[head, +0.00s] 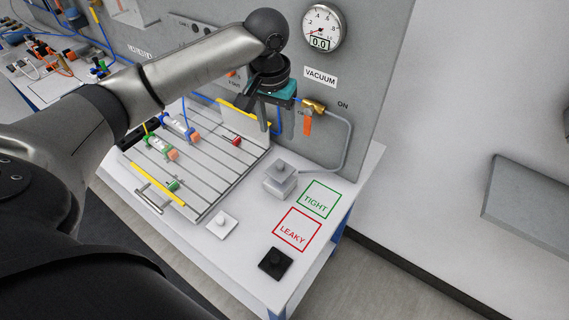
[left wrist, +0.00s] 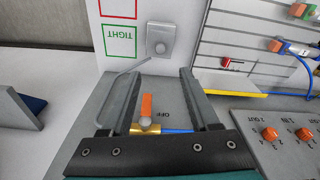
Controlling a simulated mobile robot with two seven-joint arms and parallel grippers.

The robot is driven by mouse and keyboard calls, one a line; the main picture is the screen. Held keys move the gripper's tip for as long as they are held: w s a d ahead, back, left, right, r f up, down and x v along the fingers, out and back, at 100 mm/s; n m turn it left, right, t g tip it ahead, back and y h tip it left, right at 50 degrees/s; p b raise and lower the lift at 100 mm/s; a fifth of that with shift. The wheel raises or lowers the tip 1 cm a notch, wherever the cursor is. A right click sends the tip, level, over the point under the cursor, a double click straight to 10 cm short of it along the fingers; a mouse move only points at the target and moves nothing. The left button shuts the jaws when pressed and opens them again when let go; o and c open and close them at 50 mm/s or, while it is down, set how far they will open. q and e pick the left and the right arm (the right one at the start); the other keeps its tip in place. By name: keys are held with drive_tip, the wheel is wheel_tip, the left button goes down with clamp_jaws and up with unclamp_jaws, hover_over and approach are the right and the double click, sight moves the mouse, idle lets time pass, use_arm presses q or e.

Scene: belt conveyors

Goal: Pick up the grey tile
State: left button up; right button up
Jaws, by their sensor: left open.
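The grey tile (head: 281,168), a square plate with a small round knob, sits on the white bench top, left of the green TIGHT square. It seems to rest on a thicker grey block; I cannot tell for certain. In the left wrist view the tile (left wrist: 165,36) lies beyond the tips of the two fingers, apart from them. My left gripper (head: 266,108) is open and empty, above the bench near the panel, behind and higher than the tile. Its two fingers (left wrist: 158,88) are spread wide in the wrist view. My right gripper is not in view.
A white tile (head: 222,226) and a black tile (head: 275,263) lie nearer the front. The TIGHT square (head: 319,200) and red LEAKY square (head: 297,230) are empty. A brass valve with an orange handle (head: 308,125) and grey pipe stand close to the gripper. A slatted rack (head: 207,182) is left.

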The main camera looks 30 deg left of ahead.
use_arm(q)
approach(280, 163)
wheel_tip(280, 163, down, 3)
drive_tip(key=shift+d+r+b, duration=0.1)
drive_tip(key=shift+r+b, duration=0.1)
drive_tip(key=shift+b, duration=0.1)
drive_tip(key=shift+w+f, duration=0.15)
drive_tip(key=shift+f, duration=0.7)
drive_tip(key=f, duration=0.4)
drive_tip(key=shift+w+f, duration=0.25)
drive_tip(key=shift+w, duration=0.05)
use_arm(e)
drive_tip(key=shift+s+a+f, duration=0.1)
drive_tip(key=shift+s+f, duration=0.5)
use_arm(q)
drive_tip(key=c, duration=0.3)
clamp_jaws()
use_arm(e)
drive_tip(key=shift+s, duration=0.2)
